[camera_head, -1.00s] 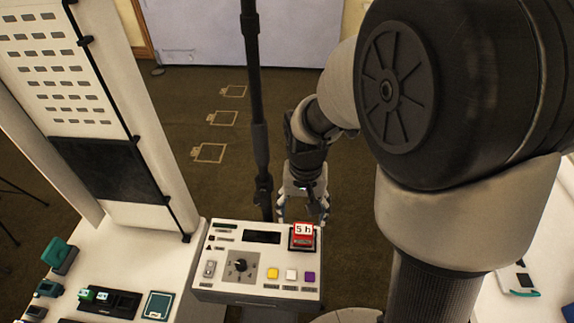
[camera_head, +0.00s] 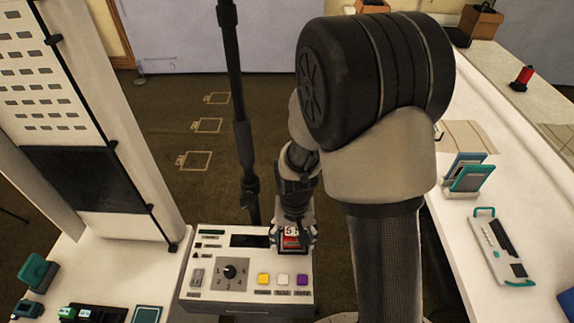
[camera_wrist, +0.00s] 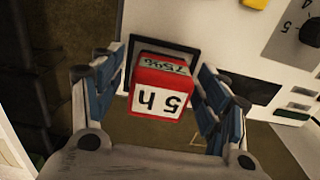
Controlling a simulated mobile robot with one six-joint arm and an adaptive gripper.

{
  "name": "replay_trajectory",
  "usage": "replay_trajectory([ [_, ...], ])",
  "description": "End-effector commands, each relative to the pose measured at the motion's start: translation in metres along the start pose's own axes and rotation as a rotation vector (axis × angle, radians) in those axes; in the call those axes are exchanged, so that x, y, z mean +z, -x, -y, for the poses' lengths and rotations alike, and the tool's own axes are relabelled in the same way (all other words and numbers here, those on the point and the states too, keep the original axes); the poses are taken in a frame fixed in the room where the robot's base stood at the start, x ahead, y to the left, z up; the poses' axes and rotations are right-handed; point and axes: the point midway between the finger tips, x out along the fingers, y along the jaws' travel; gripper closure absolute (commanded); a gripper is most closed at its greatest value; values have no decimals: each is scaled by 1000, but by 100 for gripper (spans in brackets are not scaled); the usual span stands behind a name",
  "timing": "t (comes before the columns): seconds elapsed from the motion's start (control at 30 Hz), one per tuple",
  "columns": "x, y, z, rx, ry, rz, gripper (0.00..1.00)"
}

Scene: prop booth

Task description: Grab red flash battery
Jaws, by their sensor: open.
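The red flash battery (camera_wrist: 160,92) is a red block with a white label reading "5 h". It stands in a dark square recess at the right back corner of the white control box (camera_head: 215,308). In the head view the battery (camera_head: 291,240) is partly covered by my gripper (camera_head: 292,238). In the wrist view my gripper (camera_wrist: 158,100) is open, with one blue-padded finger on each side of the battery. Gaps show between the fingers and the battery, so they look apart from it.
The box top carries a black knob (camera_head: 230,271) and yellow, white and purple buttons. A black pole (camera_head: 243,150) stands just behind the box. A white panel (camera_head: 75,90) rises at the left. A white counter (camera_head: 455,220) with teal devices lies at the right.

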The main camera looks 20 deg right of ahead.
Motion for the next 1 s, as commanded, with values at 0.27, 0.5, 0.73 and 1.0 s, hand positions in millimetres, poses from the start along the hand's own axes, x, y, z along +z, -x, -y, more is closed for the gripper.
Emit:
replay_trajectory([
  [0.27, 0, 0, 0, 0, 0, 0, 39],
  [0.5, 0, 0, 0, 0, 0, 0, 55],
  [0.73, 0, 0, 0, 0, 0, 0, 70],
  [1.0, 0, 0, 0, 0, 0, 0, 88],
])
